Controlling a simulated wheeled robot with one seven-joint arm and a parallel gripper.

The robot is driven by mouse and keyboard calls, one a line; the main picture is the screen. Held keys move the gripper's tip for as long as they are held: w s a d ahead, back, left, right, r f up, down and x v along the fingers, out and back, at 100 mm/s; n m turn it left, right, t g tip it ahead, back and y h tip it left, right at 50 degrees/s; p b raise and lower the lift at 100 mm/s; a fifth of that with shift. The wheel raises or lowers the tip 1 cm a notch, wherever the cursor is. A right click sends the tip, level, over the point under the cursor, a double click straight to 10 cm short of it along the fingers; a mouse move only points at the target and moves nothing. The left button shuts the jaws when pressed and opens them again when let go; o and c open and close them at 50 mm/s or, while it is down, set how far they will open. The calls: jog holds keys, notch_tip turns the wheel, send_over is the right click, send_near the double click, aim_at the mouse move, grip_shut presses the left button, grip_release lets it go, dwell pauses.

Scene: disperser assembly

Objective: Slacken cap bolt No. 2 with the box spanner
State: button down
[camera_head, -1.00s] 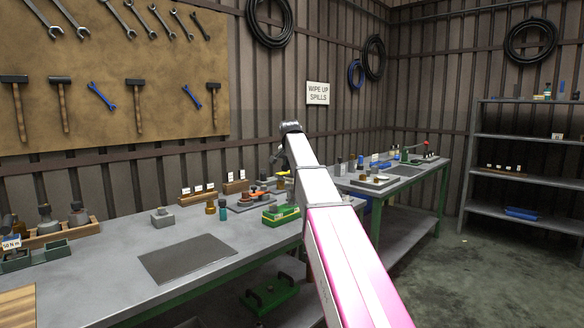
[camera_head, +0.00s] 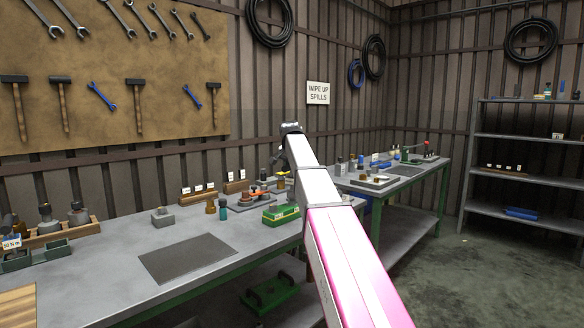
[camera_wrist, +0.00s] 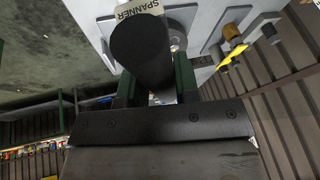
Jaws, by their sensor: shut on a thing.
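In the wrist view, my gripper (camera_wrist: 157,88) has dark green fingers on both sides of a thick black cylinder (camera_wrist: 140,52). A label reading "SPANNER" sits at its far end, so I take it as the box spanner's handle. My gripper is shut on it. The spanner's working end is hidden. In the head view, my own arm hides most of the gripper, above the back of the bench. An orange part (camera_head: 256,196) sits on a dark plate there. I cannot pick out cap bolt No. 2 in either view.
The bench's front left is mostly clear. A second bench (camera_head: 405,184) stands behind right. In the wrist view, a yellow piece (camera_wrist: 233,54) lies beside a light grey surface.

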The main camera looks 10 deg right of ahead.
jog(key=shift+f, duration=1.4)
jog(key=shift+n, duration=0.3)
jog(key=shift+n+y, duration=0.9)
jog(key=shift+n, duration=0.8)
jog(key=shift+n+y, duration=1)
jog(key=shift+n, duration=1.4)
jog(key=shift+n+g+y, duration=0.35)
jog(key=shift+n+g, duration=0.05)
jog(key=shift+n, duration=0.7)
jog(key=shift+n+g+y, duration=0.35)
jog(key=shift+n+g, duration=0.05)
jog(key=shift+n, duration=0.7)
jog(key=shift+n+g+y, duration=0.5)
jog(key=shift+n+g, duration=0.4)
jog(key=shift+n, duration=1.4)
jog(key=shift+m, duration=0.3)
jog(key=shift+r, duration=0.1)
